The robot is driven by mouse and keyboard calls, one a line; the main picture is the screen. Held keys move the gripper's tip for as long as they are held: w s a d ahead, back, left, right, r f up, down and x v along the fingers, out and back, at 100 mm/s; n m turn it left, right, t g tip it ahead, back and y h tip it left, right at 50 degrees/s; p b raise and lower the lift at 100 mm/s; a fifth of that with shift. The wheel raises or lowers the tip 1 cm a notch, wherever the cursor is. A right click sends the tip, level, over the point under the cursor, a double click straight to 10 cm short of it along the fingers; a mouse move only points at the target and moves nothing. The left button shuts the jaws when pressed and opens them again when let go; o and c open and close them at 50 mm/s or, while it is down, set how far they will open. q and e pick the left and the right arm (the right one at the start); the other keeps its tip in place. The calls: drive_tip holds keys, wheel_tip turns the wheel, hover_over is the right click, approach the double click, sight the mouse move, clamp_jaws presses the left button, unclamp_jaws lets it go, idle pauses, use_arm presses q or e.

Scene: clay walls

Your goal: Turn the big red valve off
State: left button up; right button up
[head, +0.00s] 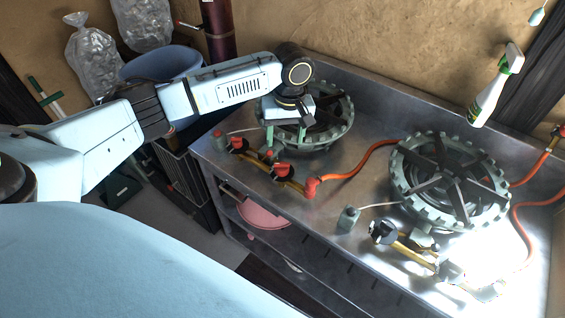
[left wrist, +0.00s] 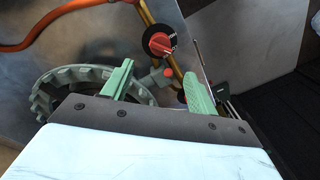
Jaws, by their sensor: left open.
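A red valve knob on a black disc (head: 283,170) sits on the brass pipe in front of the left burner. It also shows in the left wrist view (left wrist: 160,43), beyond the fingertips. A second red-topped knob (head: 237,142) is farther left on the same pipe; I cannot tell for certain which is the big one. My left gripper (head: 284,128) is over the front of the left burner, behind the pipe. Its green fingers (left wrist: 158,84) are apart, with no valve between them. My right gripper is not in view.
The left burner (head: 338,122) is beside and under my left gripper. An orange hose (head: 352,168) runs from the pipe toward the right burner (head: 450,180). Another brass pipe with dark knobs (head: 383,232) lies in front of that burner. A spray bottle (head: 494,88) stands out at the right.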

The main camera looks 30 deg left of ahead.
sight(284, 164)
use_arm(q)
drive_tip(key=f, duration=0.3)
drive_tip(key=f+b, duration=0.1)
drive_tip(key=f, duration=0.6)
drive_tip(key=shift+s+a+f, duration=0.15)
drive_tip(key=shift+s+a, duration=0.1)
drive_tip(key=c, duration=0.9)
drive_tip(key=m+p, duration=0.1)
drive_tip(key=p, duration=0.2)
drive_tip(key=m+p, duration=0.1)
drive_tip(key=p, duration=0.3)
drive_tip(key=shift+d+r, duration=0.15)
drive_tip(key=shift+r, duration=0.1)
drive_tip(key=shift+f+m+p, duration=0.1)
drive_tip(key=shift+m+p, duration=0.6)
drive_tip(key=shift+p, duration=0.05)
drive_tip(key=shift+d+f+m+t+p, duration=0.1)
drive_tip(key=shift+m+t+p, duration=0.2)
drive_tip(key=shift+m+p, duration=1.1)
drive_tip(key=shift+m+b, duration=0.45)
drive_tip(key=shift+m, duration=0.15)
